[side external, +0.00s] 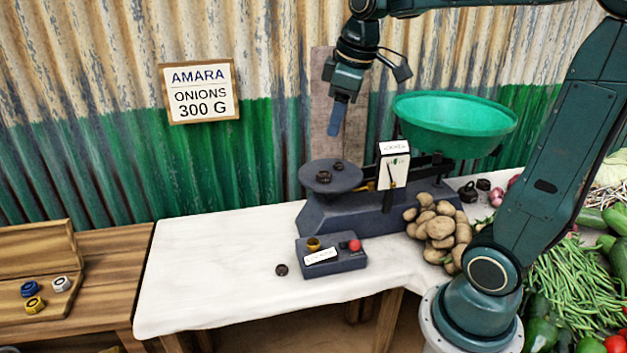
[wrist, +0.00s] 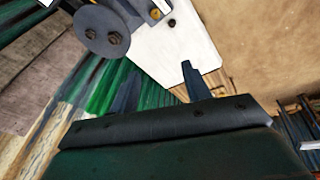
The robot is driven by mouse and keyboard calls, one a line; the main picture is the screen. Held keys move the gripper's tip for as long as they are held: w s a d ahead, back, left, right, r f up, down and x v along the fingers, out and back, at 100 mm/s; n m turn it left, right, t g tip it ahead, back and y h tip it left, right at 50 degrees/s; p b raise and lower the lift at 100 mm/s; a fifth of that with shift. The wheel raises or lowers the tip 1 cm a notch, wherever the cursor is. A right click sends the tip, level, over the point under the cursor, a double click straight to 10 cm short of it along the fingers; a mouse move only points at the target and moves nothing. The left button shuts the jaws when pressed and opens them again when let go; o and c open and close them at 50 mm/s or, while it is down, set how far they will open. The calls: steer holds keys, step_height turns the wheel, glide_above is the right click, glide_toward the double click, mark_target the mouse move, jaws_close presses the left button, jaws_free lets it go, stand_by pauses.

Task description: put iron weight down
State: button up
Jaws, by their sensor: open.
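Two dark iron weights, one (side external: 323,176) nearer the front and one (side external: 338,165) behind, sit on the scale's round grey plate (side external: 312,186). In the wrist view they show as dark nuts (wrist: 113,37) on the plate (wrist: 85,14). Another small dark weight (side external: 281,270) lies on the white cloth left of the control box; it also shows in the wrist view (wrist: 172,22). My gripper (side external: 334,132) is open and empty, raised above the plate and apart from it. Its two fingers (wrist: 158,78) show spread in the wrist view.
The scale's green pan (side external: 455,120) stands right of my gripper. Potatoes (side external: 440,230) are heaped before the scale, with dark weights (side external: 468,191) behind. A control box (side external: 332,262) with a red button is in front. The cloth's left part (side external: 210,260) is clear.

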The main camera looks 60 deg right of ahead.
steer(key=s+a+f+m+t, duration=0.1)
steer(key=s+a+f+m, duration=0.1)
steer(key=s+a, duration=0.2)
steer(key=s+a+f+m+t+y, duration=0.1)
steer(key=s+a+f, duration=0.2)
steer(key=s, duration=0.7)
steer(key=shift+a+m, duration=0.4)
steer(key=shift+a, duration=0.55)
steer(key=shift+w, duration=0.1)
